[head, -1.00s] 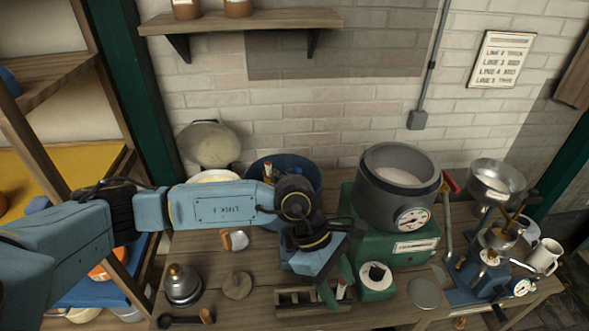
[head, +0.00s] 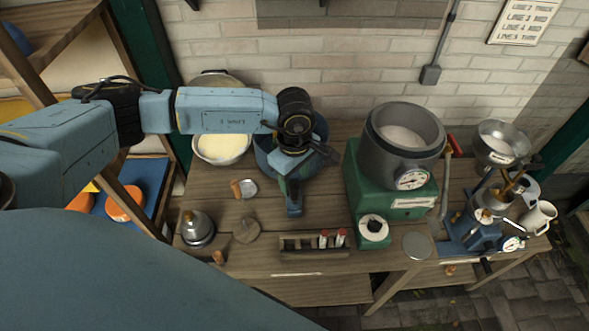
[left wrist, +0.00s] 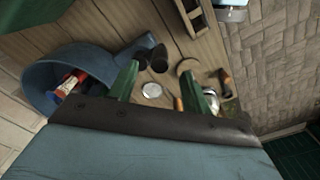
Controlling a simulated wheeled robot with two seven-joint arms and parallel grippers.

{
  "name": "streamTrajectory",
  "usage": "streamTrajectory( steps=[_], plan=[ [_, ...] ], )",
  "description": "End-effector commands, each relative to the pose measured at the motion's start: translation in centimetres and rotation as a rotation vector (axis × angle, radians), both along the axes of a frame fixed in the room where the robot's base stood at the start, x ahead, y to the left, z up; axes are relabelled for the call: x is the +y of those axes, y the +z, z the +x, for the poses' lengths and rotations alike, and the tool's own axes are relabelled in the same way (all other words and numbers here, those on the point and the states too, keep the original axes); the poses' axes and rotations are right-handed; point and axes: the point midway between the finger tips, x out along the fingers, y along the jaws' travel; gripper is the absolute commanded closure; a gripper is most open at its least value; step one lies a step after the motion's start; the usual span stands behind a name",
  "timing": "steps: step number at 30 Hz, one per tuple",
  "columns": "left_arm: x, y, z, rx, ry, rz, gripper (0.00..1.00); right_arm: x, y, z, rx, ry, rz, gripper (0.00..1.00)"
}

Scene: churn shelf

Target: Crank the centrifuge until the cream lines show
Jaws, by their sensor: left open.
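A green machine (head: 391,203) with a round grey drum (head: 376,160), a front gauge and a red-gripped crank (head: 453,145) stands right of centre. A smaller blue-based device (head: 462,238) with its own gauge stands further right; I cannot tell for sure which is the centrifuge. Red-capped tubes (head: 341,238) stand in a wooden rack (head: 300,254) at the bench front. My left gripper (head: 291,205) hangs open and empty-looking behind the rack, beside the blue bucket. Its green fingers stand apart in the left wrist view (left wrist: 162,82). My right gripper is not visible. No cream lines can be made out.
The blue bucket (head: 263,158) stands behind my left gripper; a bowl of pale liquid (head: 221,147) is beside it. A metal burner-like pot (head: 197,228), a round wooden disc (head: 247,230) and a white mug (head: 540,218) are on the bench. A metal pan (head: 500,143) is at right.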

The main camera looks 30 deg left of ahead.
Motion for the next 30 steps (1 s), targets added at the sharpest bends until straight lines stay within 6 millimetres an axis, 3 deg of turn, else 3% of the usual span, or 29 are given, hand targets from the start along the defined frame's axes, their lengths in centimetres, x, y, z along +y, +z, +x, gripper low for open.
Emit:
streamTrajectory(
  steps=[16,21,30],
  plan=[
    [0.0,-4.0,-0.1,0.001,0.0,-0.001,0.51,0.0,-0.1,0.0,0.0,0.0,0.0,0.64],
    [0.0,-5.3,-0.1,0.001,0.0,-0.001,0.51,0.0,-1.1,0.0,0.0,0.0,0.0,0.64],
    [0.0,-5.3,0.0,0.0,0.0,-0.001,0.51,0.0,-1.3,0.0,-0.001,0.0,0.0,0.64]
  ],
)
